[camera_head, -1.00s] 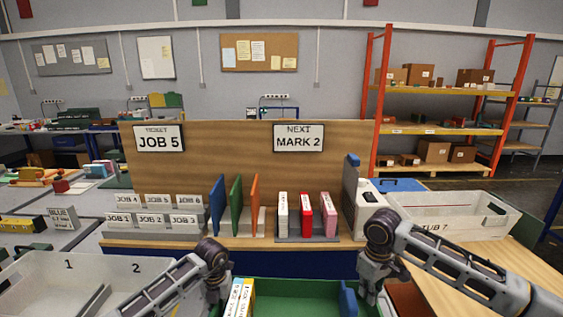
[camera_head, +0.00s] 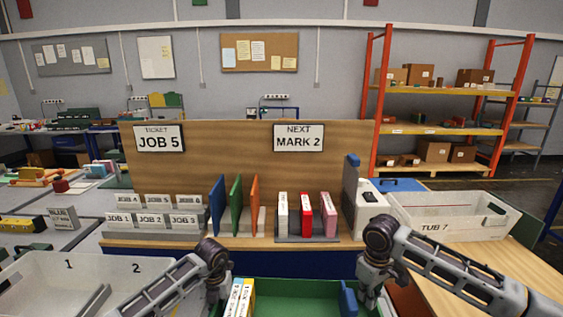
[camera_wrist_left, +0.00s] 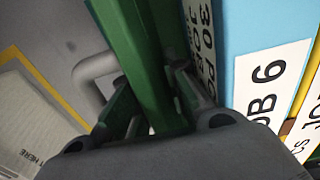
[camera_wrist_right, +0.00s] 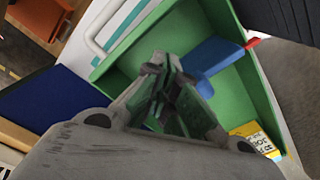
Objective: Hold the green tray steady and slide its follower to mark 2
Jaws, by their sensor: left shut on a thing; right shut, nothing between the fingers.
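The green tray (camera_head: 295,285) lies at the bottom centre of the head view, its near part cut off. Its blue follower (camera_head: 348,298) stands near the right end inside it and shows as a blue plate (camera_wrist_right: 212,60) in the right wrist view. My left gripper (camera_head: 214,296) is shut on the tray's green wall (camera_wrist_left: 135,50) at the left end. My right gripper (camera_head: 367,293) is shut and empty at the right end; in the right wrist view its fingertips (camera_wrist_right: 160,72) are beside the follower. Whether they touch it is unclear. No mark on the tray is readable.
Blue and yellow labelled files (camera_head: 241,297) stand in the tray's left part. Behind are a panel with a "NEXT MARK 2" sign (camera_head: 298,137), a file rack (camera_head: 307,238), and a white tub (camera_head: 455,218) at right. Grey bins (camera_head: 45,280) lie left.

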